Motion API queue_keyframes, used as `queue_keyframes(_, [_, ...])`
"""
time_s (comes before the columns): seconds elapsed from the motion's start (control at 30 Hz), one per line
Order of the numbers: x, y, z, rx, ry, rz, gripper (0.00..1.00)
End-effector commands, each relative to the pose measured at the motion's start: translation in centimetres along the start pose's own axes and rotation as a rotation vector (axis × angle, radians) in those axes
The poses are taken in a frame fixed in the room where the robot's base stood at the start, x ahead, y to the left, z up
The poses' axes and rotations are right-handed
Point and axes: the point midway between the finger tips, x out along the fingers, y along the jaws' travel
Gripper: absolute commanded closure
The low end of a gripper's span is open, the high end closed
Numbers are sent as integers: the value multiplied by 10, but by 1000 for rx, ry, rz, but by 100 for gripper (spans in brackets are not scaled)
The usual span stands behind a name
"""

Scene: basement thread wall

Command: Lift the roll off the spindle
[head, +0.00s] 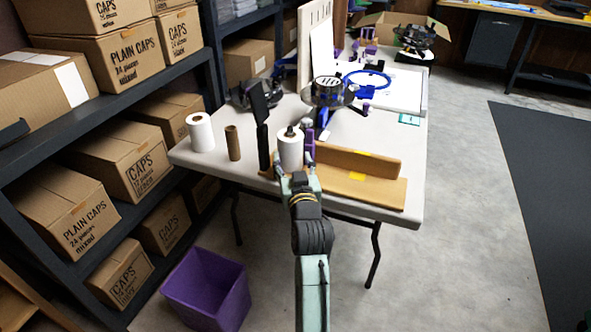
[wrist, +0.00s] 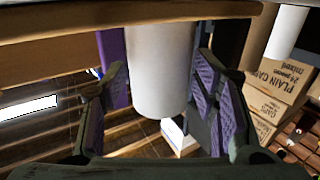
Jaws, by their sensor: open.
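The white roll (head: 291,150) stands upright on the table, with the dark tip of the spindle (head: 290,131) showing at its top. My gripper (head: 295,165) is open at the front of this roll. In the wrist view the white roll (wrist: 160,65) hangs into the space between the two purple-padded fingers of my gripper (wrist: 160,80). A gap shows on both sides, wider on the left. The spindle's base is hidden behind the roll and my gripper.
A black upright (head: 263,145) stands just left of the roll and a purple post (head: 309,144) just right. A brown tube (head: 233,143) and another white roll (head: 201,132) stand further left. A cardboard piece (head: 360,188) lies right. A purple bin (head: 207,289) is on the floor.

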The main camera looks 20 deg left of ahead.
Motion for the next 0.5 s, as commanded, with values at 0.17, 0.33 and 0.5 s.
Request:
queue_keyframes(0.17, [9, 0, -1, 1, 1, -1, 46])
queue_keyframes(0.33, [9, 0, 0, 1, 1, 0, 46])
queue_keyframes(0.5, [9, 0, 0, 0, 1, 0, 53])
